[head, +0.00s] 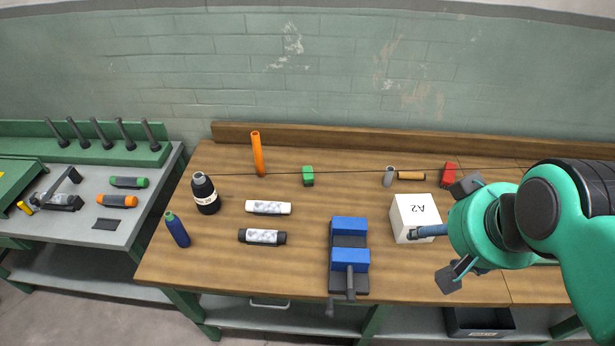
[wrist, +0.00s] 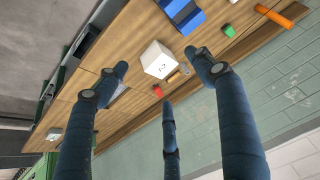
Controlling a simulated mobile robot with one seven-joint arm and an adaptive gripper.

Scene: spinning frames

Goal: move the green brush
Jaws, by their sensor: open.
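A short green rounded piece with dark parts (head: 128,182) lies on the grey bench at the left in the head view. It is the only green thing there that could be the brush, but its bristles are too small to make out. It does not show in the wrist view. My gripper (head: 444,232) is at the right over the wooden table, far from the green piece. Its three fingers are spread open and empty, as the wrist view (wrist: 160,82) also shows. One finger overlaps the white A2 box (head: 412,208) in the head view; I cannot tell whether they touch.
An orange piece (head: 117,200) lies just below the green one. The wooden table holds a blue vice (head: 349,259), dark bottle (head: 205,194), blue bottle (head: 177,230), orange tube (head: 258,154), green block (head: 308,176) and red block (head: 449,174). A gap separates the benches.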

